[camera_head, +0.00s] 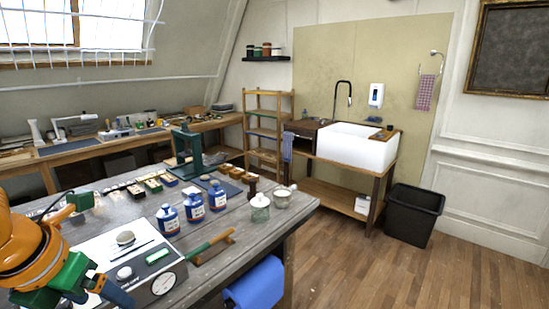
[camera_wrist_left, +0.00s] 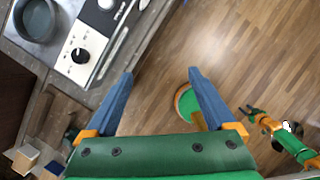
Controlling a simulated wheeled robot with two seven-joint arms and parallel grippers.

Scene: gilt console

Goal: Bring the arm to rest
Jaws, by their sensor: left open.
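My left arm comes in at the lower left of the head view, orange and green. My left gripper (camera_head: 118,293) is low over the near left edge of the bench, beside the white panel with a dial. In the left wrist view the left gripper (camera_wrist_left: 160,74) has its two blue fingers wide apart with nothing between them. The wooden floor and the bench edge show beyond them. An orange and green arm (camera_wrist_left: 285,135), seemingly my right one, shows at the right of the wrist view. Its gripper is too small to read.
The grey bench (camera_head: 250,235) holds a white panel (camera_head: 105,250), a green-handled tool (camera_head: 212,246), several blue bottles (camera_head: 193,207), a pale jar (camera_head: 260,208) and a green press (camera_head: 187,150).

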